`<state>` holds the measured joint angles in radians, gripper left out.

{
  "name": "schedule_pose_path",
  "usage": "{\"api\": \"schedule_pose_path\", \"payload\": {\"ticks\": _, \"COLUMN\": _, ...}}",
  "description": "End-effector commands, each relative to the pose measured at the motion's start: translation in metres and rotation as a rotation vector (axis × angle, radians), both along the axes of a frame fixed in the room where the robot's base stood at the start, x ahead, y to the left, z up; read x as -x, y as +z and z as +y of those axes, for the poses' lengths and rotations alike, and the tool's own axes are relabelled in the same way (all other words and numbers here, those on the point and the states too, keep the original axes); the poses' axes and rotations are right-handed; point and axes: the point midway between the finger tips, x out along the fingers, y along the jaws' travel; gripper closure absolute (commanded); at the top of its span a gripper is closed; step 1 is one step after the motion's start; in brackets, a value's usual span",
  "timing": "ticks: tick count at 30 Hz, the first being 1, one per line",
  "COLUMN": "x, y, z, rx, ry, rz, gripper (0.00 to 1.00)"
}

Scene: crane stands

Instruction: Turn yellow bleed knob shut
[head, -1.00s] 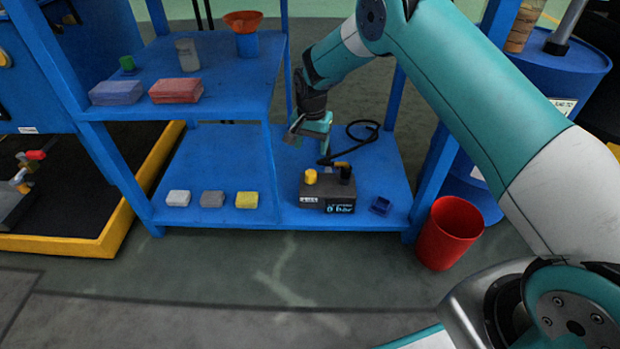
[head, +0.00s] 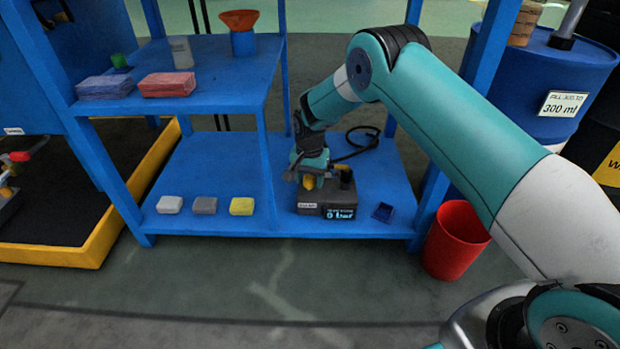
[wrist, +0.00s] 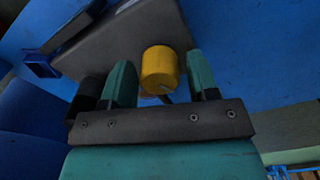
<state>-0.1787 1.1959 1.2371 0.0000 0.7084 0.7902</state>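The yellow bleed knob (wrist: 160,69) stands on top of a dark grey box (head: 326,202) on the lower blue shelf. In the wrist view the knob lies between the two teal fingers of my gripper (wrist: 162,82), with a gap showing on both sides. My gripper is open around the knob and not closed on it. In the head view my gripper (head: 309,178) is above the box and partly hides the knob (head: 309,183). A black post (head: 346,178) stands on the box to the right of the knob.
A small dark blue open box (head: 382,212) sits right of the grey box. A black hose (head: 358,148) curls behind. White, grey and yellow blocks (head: 205,205) lie to the left. A red bin (head: 456,240) stands on the floor at right. Shelf posts flank the arm.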

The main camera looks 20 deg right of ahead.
Motion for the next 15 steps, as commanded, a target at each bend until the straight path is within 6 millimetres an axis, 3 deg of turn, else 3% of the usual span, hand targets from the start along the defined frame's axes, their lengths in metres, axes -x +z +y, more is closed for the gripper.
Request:
{"api": "schedule_pose_path", "payload": {"ticks": 1, "x": 0.0, "y": 0.0001, "z": 0.0, "rx": 0.0, "ry": 0.0, "rz": 0.0, "gripper": 0.58}}
{"api": "schedule_pose_path", "payload": {"ticks": 5, "x": 0.0, "y": 0.0001, "z": 0.0, "rx": 0.0, "ry": 0.0, "rz": 0.0, "gripper": 0.86}}
{"api": "schedule_pose_path", "payload": {"ticks": 15, "x": 0.0, "y": 0.0021, "z": 0.0, "rx": 0.0, "ry": 0.039, "rz": 0.0, "gripper": 0.86}}
